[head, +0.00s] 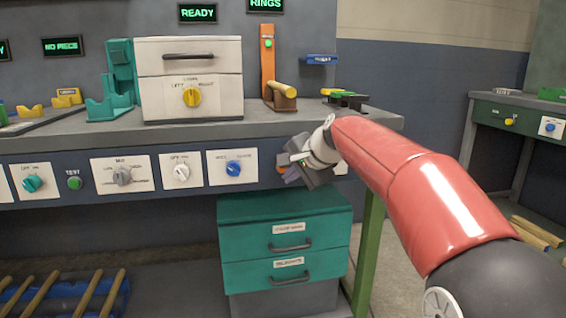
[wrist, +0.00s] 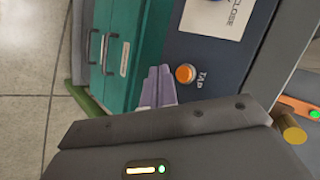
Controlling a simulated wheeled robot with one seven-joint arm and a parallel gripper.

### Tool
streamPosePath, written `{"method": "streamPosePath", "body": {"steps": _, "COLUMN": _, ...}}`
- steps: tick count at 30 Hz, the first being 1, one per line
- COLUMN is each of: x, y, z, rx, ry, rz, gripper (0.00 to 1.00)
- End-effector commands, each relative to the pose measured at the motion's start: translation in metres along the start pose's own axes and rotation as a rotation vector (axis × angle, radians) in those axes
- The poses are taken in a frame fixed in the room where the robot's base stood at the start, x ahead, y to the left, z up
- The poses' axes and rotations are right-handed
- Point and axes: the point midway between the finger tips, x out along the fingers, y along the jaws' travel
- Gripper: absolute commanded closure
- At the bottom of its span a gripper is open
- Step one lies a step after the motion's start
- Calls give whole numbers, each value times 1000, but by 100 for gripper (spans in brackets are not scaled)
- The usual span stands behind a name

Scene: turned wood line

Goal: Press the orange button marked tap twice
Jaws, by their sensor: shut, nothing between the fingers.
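The orange button (wrist: 185,73) is a round cap on the dark front panel in the wrist view, with the word TAP printed beside it. In the head view my gripper and arm cover most of the panel there, and I cannot clearly make out the button. My gripper (wrist: 159,70) is shut and empty, its fingertips showing just left of the button in the wrist view. A gap shows between tips and button in the picture; the depth between them is hard to tell. In the head view my gripper (head: 292,177) is in front of the panel's right part.
Left of my gripper are a blue knob (head: 233,169), a white knob (head: 181,172) and a green TEST button (head: 74,183). A teal drawer unit (head: 284,225) stands below. The worktop (head: 240,128) edge overhangs the panel. An orange post (head: 268,65) stands above.

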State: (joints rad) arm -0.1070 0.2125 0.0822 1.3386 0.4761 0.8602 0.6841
Motion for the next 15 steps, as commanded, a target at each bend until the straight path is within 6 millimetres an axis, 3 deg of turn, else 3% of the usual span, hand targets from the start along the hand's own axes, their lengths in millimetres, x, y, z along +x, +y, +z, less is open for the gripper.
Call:
{"method": "streamPosePath", "body": {"steps": 3, "x": 7, "y": -10, "z": -8, "rx": 0, "ry": -1, "rz": 0, "gripper": 100}}
{"method": "streamPosePath", "body": {"steps": 15, "x": 18, "y": -13, "z": -13, "rx": 1, "ry": 0, "rz": 0, "gripper": 100}}
